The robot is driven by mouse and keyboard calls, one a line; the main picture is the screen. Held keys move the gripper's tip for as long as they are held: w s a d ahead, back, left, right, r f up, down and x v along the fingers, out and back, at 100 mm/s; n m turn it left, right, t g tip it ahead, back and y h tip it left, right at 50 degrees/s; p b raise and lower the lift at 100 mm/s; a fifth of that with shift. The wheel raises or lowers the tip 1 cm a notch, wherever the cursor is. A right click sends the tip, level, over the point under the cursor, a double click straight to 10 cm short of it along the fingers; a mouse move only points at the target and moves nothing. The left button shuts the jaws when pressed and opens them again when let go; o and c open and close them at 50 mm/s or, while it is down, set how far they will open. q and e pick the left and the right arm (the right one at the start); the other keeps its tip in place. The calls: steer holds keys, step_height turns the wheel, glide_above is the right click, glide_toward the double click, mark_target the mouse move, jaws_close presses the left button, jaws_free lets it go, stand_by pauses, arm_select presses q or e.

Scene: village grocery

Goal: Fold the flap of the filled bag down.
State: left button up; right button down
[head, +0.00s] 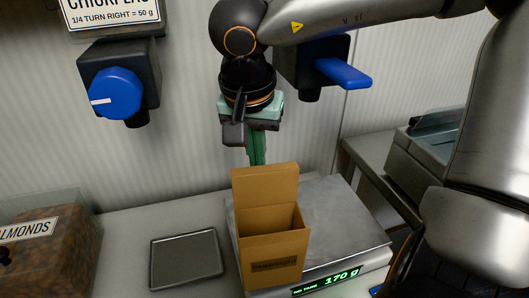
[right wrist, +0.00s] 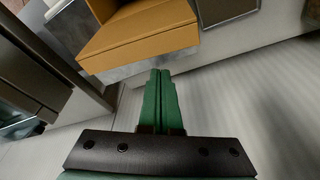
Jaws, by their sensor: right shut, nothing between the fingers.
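The brown bag (head: 272,246) stands upright on the scale, with its top open. Its flap (head: 265,184) stands up along the back edge. The inside is shaded and I cannot make out the filling. My right gripper (head: 257,160) has green fingers pointing down, shut and empty. The fingertips are just behind the top of the flap in the head view, partly hidden by it. In the right wrist view the shut fingers (right wrist: 161,74) point toward the bag (right wrist: 140,32), with a small gap showing. My left gripper is not in view.
The scale (head: 345,222) reads 170 g. An empty grey tray (head: 186,258) lies left of it, beside an almonds bin (head: 38,250). Dispensers with blue handles (head: 342,73) hang on the back wall. A grey machine (head: 432,150) stands at right.

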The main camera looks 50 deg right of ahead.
steer(key=shift+s+a, duration=0.35)
steer(key=shift+s, duration=0.25)
steer(key=shift+s+a, duration=0.35)
steer(key=shift+s, duration=0.25)
steer(key=shift+w, duration=0.1)
steer(key=w+d, duration=0.3)
steer(key=w, duration=0.2)
steer(key=shift+d+p, duration=0.15)
steer(key=shift+p, duration=0.25)
steer(key=shift+f, duration=0.15)
stand_by(0.3)
steer(key=shift+f+b, duration=0.45)
steer(key=shift+f, duration=0.05)
steer(key=shift+r, duration=0.1)
